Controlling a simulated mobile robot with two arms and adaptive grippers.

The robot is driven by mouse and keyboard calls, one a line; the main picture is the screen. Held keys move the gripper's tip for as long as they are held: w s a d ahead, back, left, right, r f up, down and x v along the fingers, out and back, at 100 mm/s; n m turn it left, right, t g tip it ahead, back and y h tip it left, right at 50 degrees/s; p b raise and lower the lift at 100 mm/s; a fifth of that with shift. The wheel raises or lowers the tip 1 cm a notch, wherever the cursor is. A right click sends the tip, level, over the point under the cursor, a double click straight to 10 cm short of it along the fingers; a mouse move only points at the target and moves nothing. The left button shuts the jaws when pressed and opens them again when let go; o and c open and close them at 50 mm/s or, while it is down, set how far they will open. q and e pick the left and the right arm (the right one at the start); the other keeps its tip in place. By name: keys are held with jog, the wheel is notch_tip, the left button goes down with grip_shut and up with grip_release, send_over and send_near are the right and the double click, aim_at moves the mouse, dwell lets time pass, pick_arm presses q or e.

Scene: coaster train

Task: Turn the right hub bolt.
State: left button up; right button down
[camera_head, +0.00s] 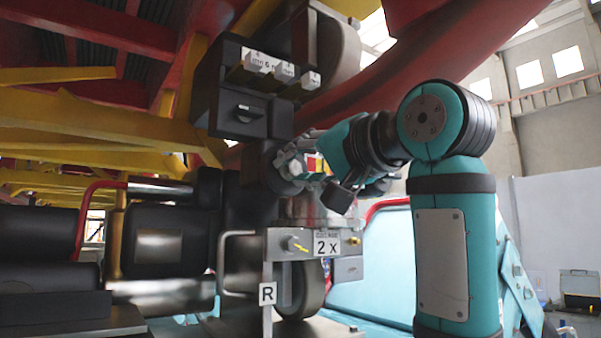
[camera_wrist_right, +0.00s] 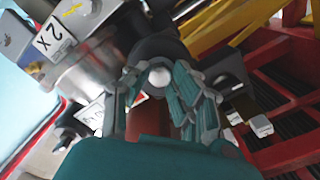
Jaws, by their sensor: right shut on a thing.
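The right hub bolt (camera_head: 295,168) is a pale metal head on a dark round hub, near the middle of the head view. It also shows in the right wrist view as a bright round end (camera_wrist_right: 159,77) against the dark hub (camera_wrist_right: 157,50). My right gripper (camera_head: 291,160) reaches it from the right, and its fingers stand on both sides of the bolt. In the wrist view the right gripper (camera_wrist_right: 155,88) is shut on the bolt. The fingers partly cover the hub. My left gripper is in neither view.
A black box with white labels (camera_head: 248,103) stands just above the hub. Below it are a "2 X" plate (camera_head: 327,244), an "R" tag (camera_head: 267,294) and a wheel (camera_head: 304,290). Yellow beams (camera_head: 85,140) and a red tube (camera_head: 420,55) crowd the space above.

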jog(key=shift+a+f+m, duration=0.1)
jog(key=shift+f+m, duration=0.1)
jog(key=shift+m, duration=0.4)
jog(key=c, duration=1.4)
grip_release()
jog(key=shift+c, duration=0.2)
jog(key=o, duration=0.3)
jog(key=shift+r, duration=0.15)
jog(key=shift+s+d, duration=0.1)
jog(key=shift+d, duration=0.1)
jog(key=v, duration=1.1)
jog(key=shift+s+d, duration=0.2)
jog(key=shift+s, duration=0.15)
